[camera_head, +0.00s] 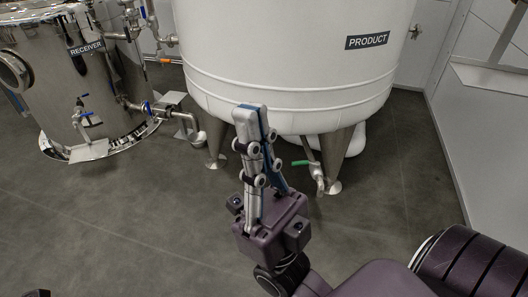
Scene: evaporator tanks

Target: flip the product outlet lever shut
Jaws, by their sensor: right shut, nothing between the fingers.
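The white product tank (280,60) stands on metal legs and bears a black PRODUCT label (367,40). Under it, a metal outlet pipe with a valve (318,175) slants down near the front leg. Its green lever (301,163) sticks out to the left of the valve, roughly across the pipe. My right gripper (251,107) points up the picture with its fingers together and empty. It appears left of the green lever, with a gap between them in the picture; the depth between them is hard to tell.
A steel receiver tank (80,85) with blue-handled valves and an outlet pipe (196,135) stands at left. A tank leg (336,155) is close beside the product valve. A white wall (490,130) bounds the right. The grey floor (120,215) in front is clear.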

